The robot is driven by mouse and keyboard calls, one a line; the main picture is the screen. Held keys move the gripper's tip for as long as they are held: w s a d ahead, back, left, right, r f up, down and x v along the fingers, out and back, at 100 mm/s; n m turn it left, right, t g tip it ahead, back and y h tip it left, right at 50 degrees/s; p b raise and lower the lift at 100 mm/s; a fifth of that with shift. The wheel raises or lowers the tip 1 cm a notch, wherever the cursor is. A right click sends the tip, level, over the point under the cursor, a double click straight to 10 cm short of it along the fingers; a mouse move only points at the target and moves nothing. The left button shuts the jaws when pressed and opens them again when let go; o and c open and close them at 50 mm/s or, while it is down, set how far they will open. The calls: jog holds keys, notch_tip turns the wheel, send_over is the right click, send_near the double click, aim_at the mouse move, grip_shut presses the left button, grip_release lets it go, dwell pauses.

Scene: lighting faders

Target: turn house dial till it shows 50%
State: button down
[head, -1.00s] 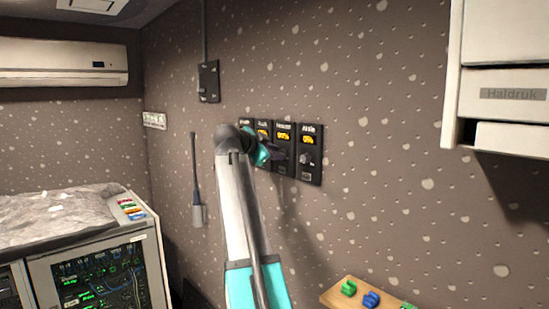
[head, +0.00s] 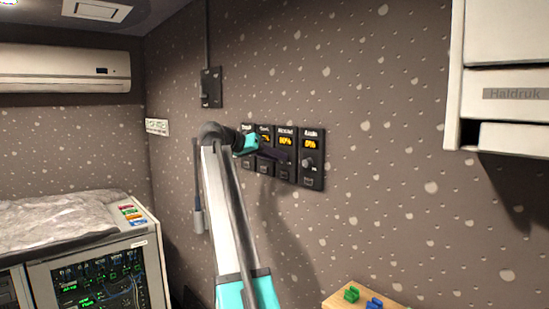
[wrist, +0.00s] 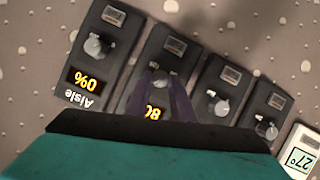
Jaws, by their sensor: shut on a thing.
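The dial panel at my gripper is the third from the left (head: 285,174) in a row of dark wall panels. Its small label is hard to read, and its orange display seems to show 80%. In the wrist view, upside down, the display is partly hidden and reads 80. My gripper (wrist: 161,82) is shut on this panel's grey knob (wrist: 161,76), with the dark fingers on both sides of it. In the head view my gripper (head: 281,157) reaches the panel from the left, and the knob is hidden behind the fingers.
The Aisle panel (head: 311,172) stands directly to the right and shows 0%. Two more panels are on the left, partly covered by my arm. A white thermostat (wrist: 301,156) reads 27°. A white cabinet (head: 504,100) hangs at the right; a wooden shelf (head: 338,300) is below.

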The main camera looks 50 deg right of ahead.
jog(key=shift+s+f+n+t+h+p, duration=0.2)
jog(key=shift+n+h+p, duration=1.4)
jog(key=shift+n, duration=4)
jog(key=shift+w+f+n+t+h+p, duration=0.25)
jog(key=shift+n+h+p, duration=1.3)
jog(key=shift+n, duration=4.05)
jog(key=shift+s+f+n+t+h+p, duration=0.2)
jog(key=shift+n+h+p, duration=1.4)
jog(key=shift+n, duration=4)
jog(key=shift+d+f+y, duration=0.1)
jog(key=shift+f+y, duration=0.1)
jog(key=shift+y, duration=0.05)
jog(key=c, duration=1.5)
grip_release()
jog(key=shift+f, duration=0.1)
